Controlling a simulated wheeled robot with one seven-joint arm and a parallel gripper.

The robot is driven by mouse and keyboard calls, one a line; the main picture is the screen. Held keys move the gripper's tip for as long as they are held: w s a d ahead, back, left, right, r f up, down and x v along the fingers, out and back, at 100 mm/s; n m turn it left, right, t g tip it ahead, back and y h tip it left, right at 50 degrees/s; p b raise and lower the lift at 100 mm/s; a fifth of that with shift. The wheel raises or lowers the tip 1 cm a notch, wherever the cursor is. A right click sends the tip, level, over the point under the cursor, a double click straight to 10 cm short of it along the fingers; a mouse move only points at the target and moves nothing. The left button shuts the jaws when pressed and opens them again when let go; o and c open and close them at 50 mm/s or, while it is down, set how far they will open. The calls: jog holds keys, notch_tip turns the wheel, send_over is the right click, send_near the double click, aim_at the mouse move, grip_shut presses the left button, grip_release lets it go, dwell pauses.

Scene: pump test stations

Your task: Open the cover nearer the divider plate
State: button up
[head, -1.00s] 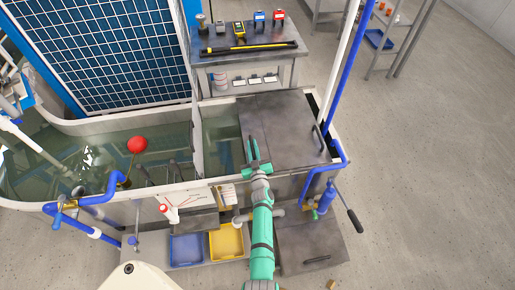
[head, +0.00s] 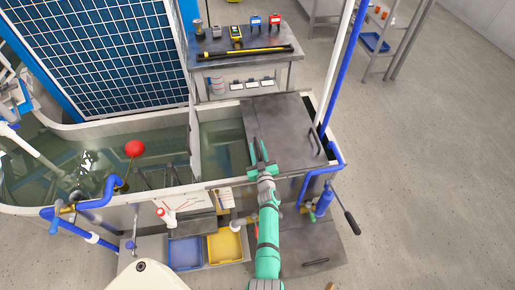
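A dark grey cover (head: 283,122) lies flat over the right end of the water tank, with a bar handle (head: 314,141) near its right edge. A narrow strip along its left side borders the open water; I cannot tell clearly whether this is a separate cover. The pale divider plate (head: 195,145) stands upright across the tank, left of the cover, with open water between them. My gripper (head: 259,152) is over the cover's front left part, fingers apart and apparently empty. I cannot tell whether it touches the cover. The gripper hides part of that left edge.
A red ball float (head: 135,148) is over the water at left. Blue pipes (head: 335,155) rise by the tank's right corner. A bench (head: 240,65) with instruments stands behind. Blue (head: 186,253) and yellow (head: 225,245) bins sit below.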

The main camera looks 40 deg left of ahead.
aim_at(260, 159)
jog(key=shift+v, duration=0.75)
jog(key=v, duration=0.9)
jog(key=shift+s+d, duration=0.15)
jog(key=s+d+r+m+t+h, duration=0.1)
jog(key=s+d+r+m+h, duration=0.3)
jog(key=s+d, duration=0.7)
jog(key=s+d+r+m+t+h, duration=0.1)
jog(key=s+d+r+m+h, duration=0.3)
jog(key=s+d+r, duration=0.5)
jog(key=s+d+r+m+t+h, duration=0.1)
jog(key=s+d+r+m+h, duration=0.3)
jog(key=s+d, duration=1)
notch_tip(260, 159, up, 3)
jog(key=shift+t+h, duration=0.3)
jog(key=shift+h, duration=0.5)
